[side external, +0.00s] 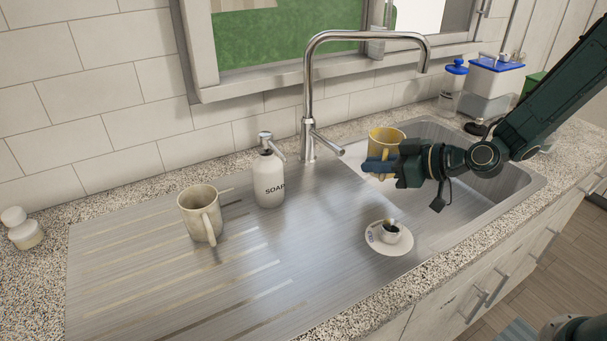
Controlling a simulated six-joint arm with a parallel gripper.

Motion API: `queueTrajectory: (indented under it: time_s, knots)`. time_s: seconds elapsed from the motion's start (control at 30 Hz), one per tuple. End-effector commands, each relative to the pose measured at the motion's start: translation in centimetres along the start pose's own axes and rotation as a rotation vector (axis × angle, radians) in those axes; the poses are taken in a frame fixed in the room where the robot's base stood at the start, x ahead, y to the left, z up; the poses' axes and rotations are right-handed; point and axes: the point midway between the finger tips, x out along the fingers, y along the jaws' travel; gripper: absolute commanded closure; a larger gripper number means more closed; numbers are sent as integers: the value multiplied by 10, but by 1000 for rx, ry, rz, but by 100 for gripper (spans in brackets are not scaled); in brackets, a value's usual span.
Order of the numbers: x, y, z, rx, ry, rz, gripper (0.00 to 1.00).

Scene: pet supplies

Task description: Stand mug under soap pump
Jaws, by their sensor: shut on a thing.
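A white soap pump bottle (269,179) labelled SOAP stands upright on the steel drainboard near the wall, its nozzle pointing right and toward the front. A yellow mug (386,143) is held upright above the left part of the sink. My gripper (380,165) is shut on the yellow mug, reaching in from the right; its fingers hide part of the mug's lower side. A cream mug (200,213) stands upright on the drainboard to the left of the soap pump, apart from it, with its handle toward the front right.
A tall faucet (309,105) arches between the soap pump and the held mug, its lever pointing right. Bottles and a blue-lidded container (495,80) stand behind the sink (505,190). The front drainboard is clear.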

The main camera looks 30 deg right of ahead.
Motion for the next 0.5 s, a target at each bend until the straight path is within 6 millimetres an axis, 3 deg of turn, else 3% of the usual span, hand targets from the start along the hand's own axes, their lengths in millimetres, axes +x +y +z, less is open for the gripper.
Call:
queueTrajectory:
  time_s: [0.1, 0.5]
  knots:
    - [14, -28, -2, -31, 1, -62, 100]
    - [46, -106, -9, -100, 2, -214, 100]
